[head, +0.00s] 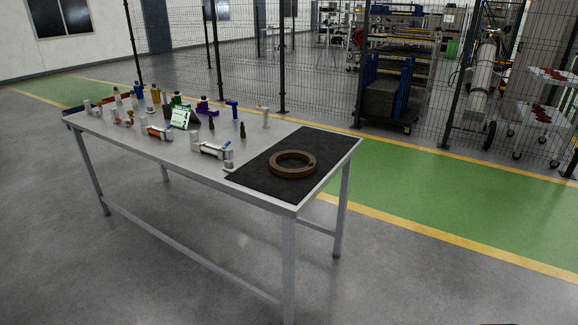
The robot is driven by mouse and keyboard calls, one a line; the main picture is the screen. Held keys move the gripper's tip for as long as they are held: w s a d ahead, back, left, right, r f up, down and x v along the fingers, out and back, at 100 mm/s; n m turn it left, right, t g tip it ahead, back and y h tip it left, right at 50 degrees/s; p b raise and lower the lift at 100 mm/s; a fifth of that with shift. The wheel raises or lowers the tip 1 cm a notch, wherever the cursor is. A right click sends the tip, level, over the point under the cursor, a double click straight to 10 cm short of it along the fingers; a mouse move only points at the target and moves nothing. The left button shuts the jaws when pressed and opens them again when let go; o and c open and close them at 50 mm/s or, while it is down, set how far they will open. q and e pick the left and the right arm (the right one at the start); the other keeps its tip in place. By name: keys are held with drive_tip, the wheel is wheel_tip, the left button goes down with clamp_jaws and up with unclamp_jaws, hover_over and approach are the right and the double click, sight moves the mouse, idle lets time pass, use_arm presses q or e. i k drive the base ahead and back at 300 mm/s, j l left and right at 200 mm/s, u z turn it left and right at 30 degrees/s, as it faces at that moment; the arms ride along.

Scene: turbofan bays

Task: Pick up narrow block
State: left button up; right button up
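A long grey metal table (268,138) stands left of centre in the head view. Several small parts crowd its left and middle portion, and they are too small to tell for certain which one is the narrow block. Among them are a light grey upright piece (265,115), a blue piece (233,107), a purple piece (204,107) and a dark green bottle-shaped piece (242,130). Neither of my grippers is in view.
A brown ring (293,174) lies on a black mat (325,150) at the table's right end. A green-and-white sign (181,116) stands among the parts. Behind are a green floor lane (420,195), a wire fence and a loaded cart (390,92). The floor before the table is clear.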

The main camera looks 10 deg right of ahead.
sight(229, 166)
drive_tip(key=i+z, duration=0.15)
drive_tip(key=z, duration=0.25)
drive_tip(key=i+j+z, duration=0.1)
drive_tip(key=z, duration=0.3)
drive_tip(key=i+j+z, duration=0.15)
drive_tip(key=i+j, duration=0.25)
drive_tip(key=i+j+z, duration=0.1)
drive_tip(key=i+j, duration=0.3)
drive_tip(key=i+j+z, duration=0.15)
drive_tip(key=i+j, duration=0.2)
drive_tip(key=j, duration=0.15)
drive_tip(key=i+j+z, duration=0.1)
drive_tip(key=i+j, duration=0.25)
drive_tip(key=j, duration=0.15)
